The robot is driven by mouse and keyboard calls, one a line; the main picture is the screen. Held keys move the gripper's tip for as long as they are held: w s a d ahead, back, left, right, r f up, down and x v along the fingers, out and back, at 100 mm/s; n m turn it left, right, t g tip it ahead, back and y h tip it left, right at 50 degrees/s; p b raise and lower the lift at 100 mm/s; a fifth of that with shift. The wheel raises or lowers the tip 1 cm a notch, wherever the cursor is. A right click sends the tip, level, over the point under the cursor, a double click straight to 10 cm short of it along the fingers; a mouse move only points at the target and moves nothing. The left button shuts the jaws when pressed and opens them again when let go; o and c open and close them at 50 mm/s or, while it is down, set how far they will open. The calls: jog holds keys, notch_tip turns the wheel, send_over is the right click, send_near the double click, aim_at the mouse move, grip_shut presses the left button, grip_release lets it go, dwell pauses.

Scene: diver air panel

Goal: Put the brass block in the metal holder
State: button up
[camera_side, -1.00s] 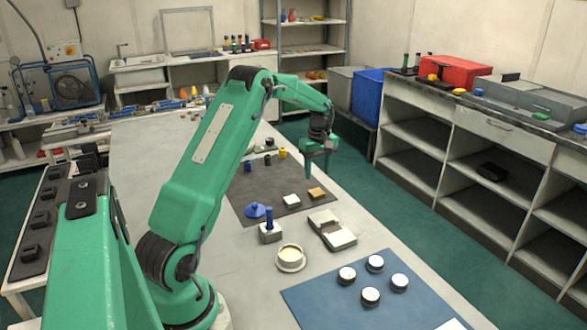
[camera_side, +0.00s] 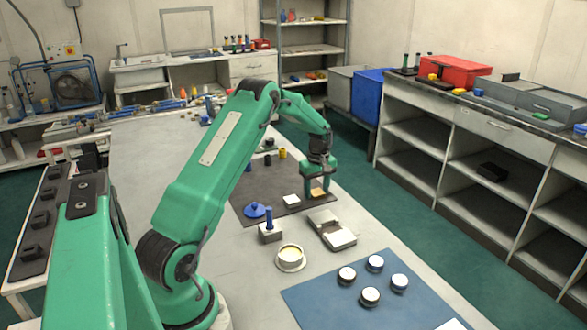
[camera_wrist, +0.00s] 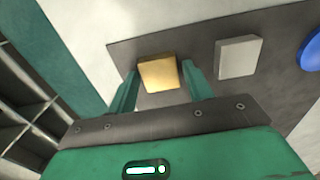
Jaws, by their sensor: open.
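The brass block (camera_side: 318,192) sits on the dark grey mat near its right edge. My gripper (camera_side: 319,196) is low over it, with its fingers open on either side of the block. In the wrist view the brass block (camera_wrist: 158,73) shows between the two open fingertips (camera_wrist: 160,75), with a small gap at each side. The metal holder, a pale grey slotted piece (camera_side: 332,230), stands on the bench just in front of the mat, apart from my gripper.
A whitish block (camera_side: 291,201) lies left of the brass block; it also shows in the wrist view (camera_wrist: 238,57). A blue lidded piece (camera_side: 255,210), a blue-pinned block (camera_side: 269,233) and a round cup (camera_side: 290,257) stand nearby. A blue mat (camera_side: 330,300) holds several round pieces.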

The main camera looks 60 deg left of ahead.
jog(key=c, duration=0.7)
jog(key=shift+r, duration=0.85)
jog(key=shift+r, duration=0.65)
jog(key=shift+d+r, duration=0.1)
